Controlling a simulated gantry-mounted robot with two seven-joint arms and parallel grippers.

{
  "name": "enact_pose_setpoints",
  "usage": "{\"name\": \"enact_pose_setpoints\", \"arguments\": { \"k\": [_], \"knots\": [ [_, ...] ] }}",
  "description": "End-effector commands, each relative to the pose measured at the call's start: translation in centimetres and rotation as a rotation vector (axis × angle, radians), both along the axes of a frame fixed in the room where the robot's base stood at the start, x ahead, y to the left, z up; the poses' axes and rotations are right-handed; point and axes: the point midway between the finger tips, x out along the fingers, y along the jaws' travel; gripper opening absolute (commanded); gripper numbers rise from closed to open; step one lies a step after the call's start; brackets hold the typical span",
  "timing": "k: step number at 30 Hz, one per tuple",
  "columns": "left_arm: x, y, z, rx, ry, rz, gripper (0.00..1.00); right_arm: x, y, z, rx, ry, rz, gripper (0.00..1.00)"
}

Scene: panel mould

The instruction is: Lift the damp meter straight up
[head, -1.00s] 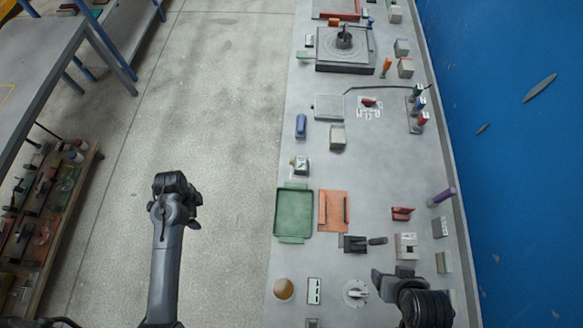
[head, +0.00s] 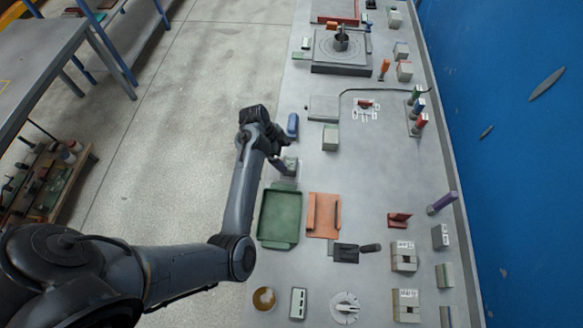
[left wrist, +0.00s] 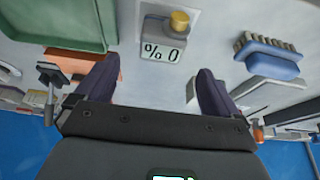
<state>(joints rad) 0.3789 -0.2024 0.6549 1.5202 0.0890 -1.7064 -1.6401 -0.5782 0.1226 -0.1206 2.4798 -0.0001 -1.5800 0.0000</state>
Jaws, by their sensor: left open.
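The damp meter (left wrist: 163,47) is a small grey block with a "% 0" display and a yellow knob, standing on the bench in the left wrist view. In the head view the damp meter (head: 290,165) is mostly hidden by my left gripper (head: 280,162). In the left wrist view my left gripper (left wrist: 158,70) is open, with dark fingers spread wide to either side of the meter's line. The meter shows beyond the fingertips, and nothing is held. My right gripper is not in view.
A green tray (head: 263,216) and an orange board (head: 311,216) lie close to the meter on the near side. A blue brush (head: 293,125) and a grey block (head: 330,138) stand on the far side.

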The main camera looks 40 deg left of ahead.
Motion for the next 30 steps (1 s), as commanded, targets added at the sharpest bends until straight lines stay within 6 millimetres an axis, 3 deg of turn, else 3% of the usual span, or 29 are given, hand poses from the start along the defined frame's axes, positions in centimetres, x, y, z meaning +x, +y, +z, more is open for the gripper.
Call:
{"name": "enact_pose_setpoints", "arguments": {
  "k": [3,14,24,30],
  "knots": [
    [0.3,-0.6,-1.6,-0.002,0.003,-0.002,0.96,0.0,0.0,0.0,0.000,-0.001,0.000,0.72],
    [0.9,-1.2,-3.9,0.000,0.002,0.000,0.96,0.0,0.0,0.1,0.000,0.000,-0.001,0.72],
    [1.8,-2.3,-7.6,-0.001,0.003,-0.001,0.96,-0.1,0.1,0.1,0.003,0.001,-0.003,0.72],
    [1.9,-2.4,-8.2,0.001,0.002,0.001,0.96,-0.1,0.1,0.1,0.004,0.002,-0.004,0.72]
  ]
}}
